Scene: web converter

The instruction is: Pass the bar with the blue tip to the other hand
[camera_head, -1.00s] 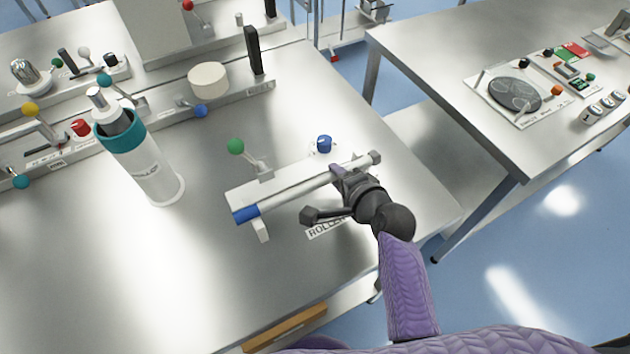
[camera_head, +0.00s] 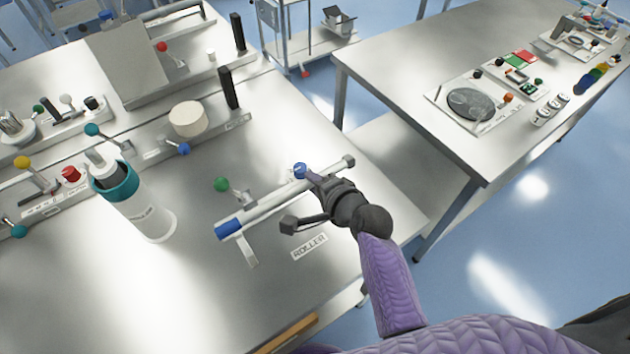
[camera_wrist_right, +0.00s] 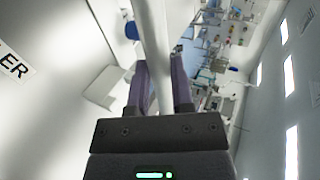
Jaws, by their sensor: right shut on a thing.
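The bar (camera_head: 272,203) is pale and slim with a blue tip (camera_head: 229,228) at its left end and a small grey end at the right. It runs at a slant in the head view. My right gripper (camera_head: 314,180) is shut on it, nearer the end without the blue. In the right wrist view the bar (camera_wrist_right: 153,50) passes between the two fingers of my right gripper (camera_wrist_right: 160,95). Whether the bar touches the pale support (camera_head: 248,250) under it, I cannot tell. My left gripper is not in view.
A green-knobbed lever (camera_head: 221,184) and a blue knob (camera_head: 300,170) stand close behind the bar. A white cylinder with a teal collar (camera_head: 140,205) stands to the left. A ROLLER label (camera_head: 309,247) lies in front. The steel table's near left part is clear.

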